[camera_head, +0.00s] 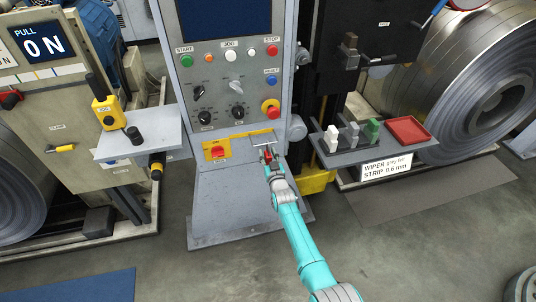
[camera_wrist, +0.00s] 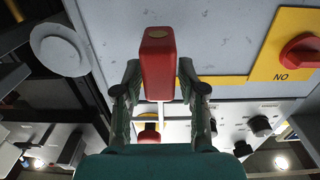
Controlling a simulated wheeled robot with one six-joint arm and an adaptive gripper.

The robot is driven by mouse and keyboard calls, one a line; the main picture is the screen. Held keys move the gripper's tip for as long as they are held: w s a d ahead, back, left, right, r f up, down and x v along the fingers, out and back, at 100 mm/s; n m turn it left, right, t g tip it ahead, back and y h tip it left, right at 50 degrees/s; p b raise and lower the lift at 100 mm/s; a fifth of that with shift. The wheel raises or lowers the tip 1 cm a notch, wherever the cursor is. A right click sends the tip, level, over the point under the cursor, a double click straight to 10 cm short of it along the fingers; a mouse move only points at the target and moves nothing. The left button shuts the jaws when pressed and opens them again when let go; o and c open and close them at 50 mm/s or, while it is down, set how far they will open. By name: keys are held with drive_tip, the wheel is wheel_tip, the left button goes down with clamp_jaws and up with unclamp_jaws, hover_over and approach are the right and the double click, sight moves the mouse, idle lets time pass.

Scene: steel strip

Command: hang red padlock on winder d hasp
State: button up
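I cannot make out a hasp, nor whether the padlock touches anything.
Above are buttons, knobs and a red emergency stop (camera_head: 270,108). To the right is a shelf with blocks and a red tray (camera_head: 409,131). To the left is a shelf with a yellow pendant (camera_head: 108,113). Floor in front is open.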

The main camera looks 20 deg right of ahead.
idle(0.3)
drive_tip(key=s, duration=1.2)
drive_tip(key=shift+a, duration=0.1)
drive_tip(key=s+f+g, duration=0.1)
drive_tip(key=s+f, duration=0.1)
drive_tip(key=s, duration=1.4)
drive_tip(key=s+f, duration=0.2)
drive_tip(key=s, duration=1.3)
drive_tip(key=s+r, duration=0.6)
drive_tip(key=s, duration=0.2)
drive_tip(key=s+r+g, duration=0.1)
drive_tip(key=s+r, duration=0.5)
drive_tip(key=s, duration=0.3)
drive_tip(key=s+r+g, duration=0.1)
drive_tip(key=s+r, duration=0.5)
drive_tip(key=s, duration=0.3)
drive_tip(key=shift+a+r, duration=0.2)
drive_tip(key=shift+r, duration=0.05)
